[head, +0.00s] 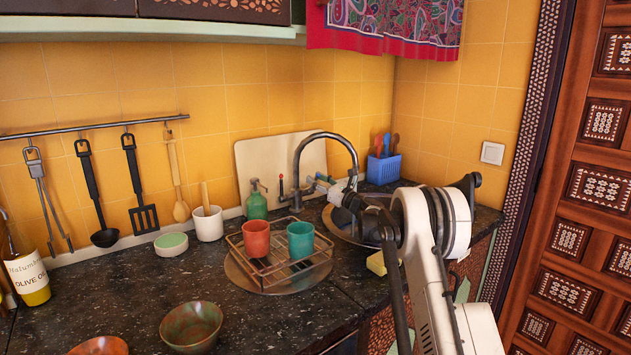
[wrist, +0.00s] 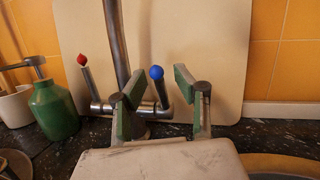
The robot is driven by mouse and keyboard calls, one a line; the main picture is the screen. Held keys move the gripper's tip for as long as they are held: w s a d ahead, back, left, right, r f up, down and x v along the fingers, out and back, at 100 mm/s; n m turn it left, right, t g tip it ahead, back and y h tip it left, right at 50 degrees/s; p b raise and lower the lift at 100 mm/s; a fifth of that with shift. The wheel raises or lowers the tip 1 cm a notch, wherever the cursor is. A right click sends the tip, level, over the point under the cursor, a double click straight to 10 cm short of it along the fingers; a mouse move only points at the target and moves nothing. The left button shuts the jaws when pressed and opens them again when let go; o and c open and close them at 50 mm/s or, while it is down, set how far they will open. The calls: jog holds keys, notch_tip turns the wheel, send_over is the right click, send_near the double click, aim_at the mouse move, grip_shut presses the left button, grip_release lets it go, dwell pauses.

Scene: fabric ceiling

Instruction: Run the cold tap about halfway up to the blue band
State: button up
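The tap (head: 327,137) is a grey gooseneck at the back of the counter; its pipe also shows in the wrist view (wrist: 117,45). No water stream is visible. In the wrist view the cold lever has a blue ball (wrist: 157,72) on a short, nearly upright stem, and the hot lever has a red tip (wrist: 82,60). My gripper (wrist: 160,86) is open, its green-padded fingers on either side of the blue ball in the picture; I cannot tell whether the ball is between them in depth. In the head view my gripper (head: 325,187) is beside the tap. No blue band is discernible.
The sink (head: 343,228) is partly hidden by my arm. A green soap bottle (head: 256,203) stands left of the tap. A wire rack (head: 262,276) holds an orange cup (head: 256,238) and a teal cup (head: 300,240). A cutting board (head: 262,160) leans behind the tap.

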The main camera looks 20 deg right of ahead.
notch_tip(320, 180, up, 10)
dwell(0.7)
dwell(6.8)
